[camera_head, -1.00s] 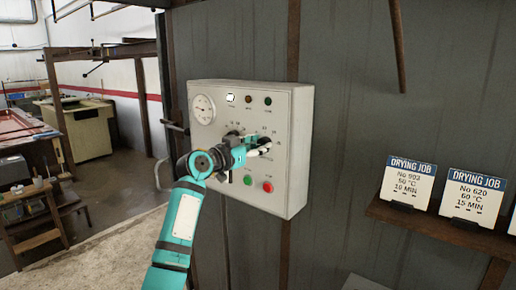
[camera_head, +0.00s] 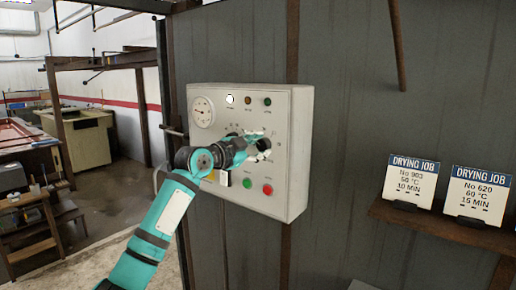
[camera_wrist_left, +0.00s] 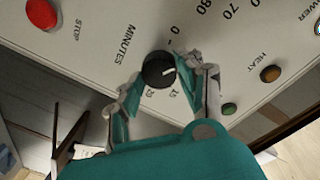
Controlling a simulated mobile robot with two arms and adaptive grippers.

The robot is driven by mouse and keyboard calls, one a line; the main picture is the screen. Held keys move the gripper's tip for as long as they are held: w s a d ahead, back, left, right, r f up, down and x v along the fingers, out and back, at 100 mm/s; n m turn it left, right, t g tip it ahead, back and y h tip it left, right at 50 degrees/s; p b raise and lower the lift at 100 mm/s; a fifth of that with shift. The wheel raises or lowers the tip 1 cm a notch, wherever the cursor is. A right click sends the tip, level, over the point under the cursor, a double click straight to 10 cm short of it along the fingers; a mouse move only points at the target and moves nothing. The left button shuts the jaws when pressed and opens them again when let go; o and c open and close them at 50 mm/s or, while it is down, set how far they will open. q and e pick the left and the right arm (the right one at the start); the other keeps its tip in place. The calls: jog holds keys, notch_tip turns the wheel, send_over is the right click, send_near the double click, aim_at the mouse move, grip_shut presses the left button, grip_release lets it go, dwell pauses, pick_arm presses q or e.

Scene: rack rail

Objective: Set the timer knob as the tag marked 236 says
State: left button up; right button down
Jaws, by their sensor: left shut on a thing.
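My left gripper (camera_head: 258,150) is at the grey control panel (camera_head: 218,98), in front of its right-hand dial. In the left wrist view its fingers (camera_wrist_left: 165,90) stand on both sides of the black timer knob (camera_wrist_left: 158,69) and are shut on it. The knob's white pointer line is visible, lying between the 0 and 15 marks. The word MINUTES is printed beside it. In the head view the gripper hides the knob. The tags in view are a drying job tag No 903 (camera_head: 410,180) and one No 620 (camera_head: 478,196); no tag marked 236 shows. My right gripper is not in view.
The panel also has a gauge (camera_head: 202,111), lamps along the top, a green button (camera_head: 247,182) and a red STOP button (camera_head: 267,190). A brown shelf (camera_head: 440,226) under the tags juts out at the right. A workshop with tables lies to the left.

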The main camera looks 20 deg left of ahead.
pick_arm(q)
jog(key=shift+m, duration=0.3)
jog(key=o, duration=1.2)
jog(key=shift+c, duration=0.2)
jog(key=v, duration=1.2)
